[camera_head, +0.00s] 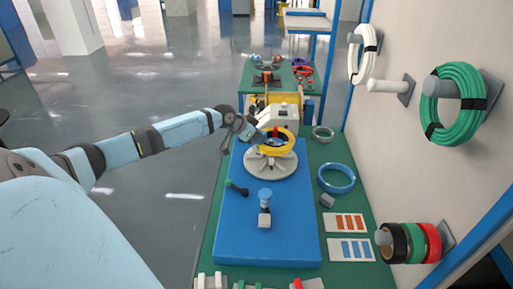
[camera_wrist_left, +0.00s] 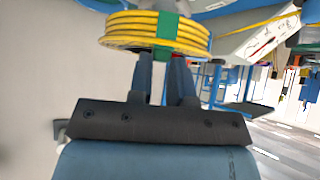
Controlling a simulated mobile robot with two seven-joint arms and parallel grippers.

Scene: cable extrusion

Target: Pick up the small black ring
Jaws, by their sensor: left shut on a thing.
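A small black ring (camera_head: 392,242) hangs on a wall peg at the lower right of the head view, beside a green ring (camera_head: 412,242) and a red ring (camera_head: 431,241). My left gripper (camera_head: 262,137) is far from it, at the yellow cable coil (camera_head: 278,143) above the round grey turntable (camera_head: 271,165). In the left wrist view the gripper's fingers (camera_wrist_left: 165,78) meet the yellow coil (camera_wrist_left: 130,30) at its green band (camera_wrist_left: 167,28); the gripper is shut on the coil. The exact contact is partly hidden. My right gripper is not in view.
A blue board (camera_head: 240,235) on the green table (camera_head: 207,262) carries the turntable and a blue-topped post (camera_head: 265,198). A blue ring (camera_head: 337,178) lies to the right. A green cable coil (camera_head: 458,102) and a white coil (camera_head: 362,54) hang on the right wall. Open floor lies left.

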